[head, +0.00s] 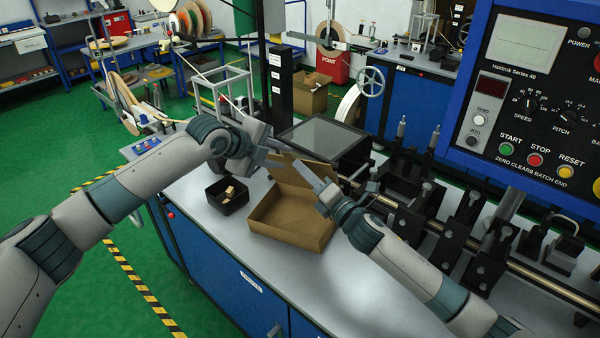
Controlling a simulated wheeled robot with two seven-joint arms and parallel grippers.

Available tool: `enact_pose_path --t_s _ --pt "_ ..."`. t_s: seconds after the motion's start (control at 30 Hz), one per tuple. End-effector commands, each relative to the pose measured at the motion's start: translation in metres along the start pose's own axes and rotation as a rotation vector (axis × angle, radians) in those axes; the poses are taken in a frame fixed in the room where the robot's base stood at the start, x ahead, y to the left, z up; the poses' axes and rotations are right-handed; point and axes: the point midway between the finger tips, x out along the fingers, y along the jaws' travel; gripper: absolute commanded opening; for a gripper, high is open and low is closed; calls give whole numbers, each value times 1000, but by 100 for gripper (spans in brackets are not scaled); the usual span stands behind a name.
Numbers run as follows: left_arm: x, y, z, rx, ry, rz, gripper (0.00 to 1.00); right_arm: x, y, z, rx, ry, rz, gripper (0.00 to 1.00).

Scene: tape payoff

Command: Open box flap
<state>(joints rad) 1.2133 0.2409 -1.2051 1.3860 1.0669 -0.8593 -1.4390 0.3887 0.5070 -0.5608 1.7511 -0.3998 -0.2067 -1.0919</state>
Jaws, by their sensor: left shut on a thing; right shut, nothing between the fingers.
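A brown open cardboard box (284,222) sits on the light grey bench top. Its flap (292,178) stands raised at the back of the box, and the inside shows empty. My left gripper (276,153) is at the flap's upper left edge and shut on it; the gripper's wrist hides part of the contact. My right gripper (322,188) is shut and empty, in front of the flap's right part and above the box's right rear side. I cannot tell whether it touches the cardboard.
A small black bin (227,199) with light-coloured pieces stands left of the box. A dark-topped case (322,140) is behind. Black fixtures and a metal shaft (465,262) run along the right. Bench top in front of the box is clear.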

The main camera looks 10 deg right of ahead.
Motion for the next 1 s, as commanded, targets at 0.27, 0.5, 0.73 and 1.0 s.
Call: enact_pose_path --t_s 0.27,0.5,0.73,1.0 --pt "0 5 2 -3 -3 10 22 1 4 5 -3 -7 6 0" --pt "-18 4 2 -1 -3 7 22 1 4 4 -2 -6 6 0" --pt "-56 1 2 0 -3 2 22 0 3 1 0 -1 6 0" --pt "-100 1 1 0 -1 1 22 0 3 0 1 1 6 0"
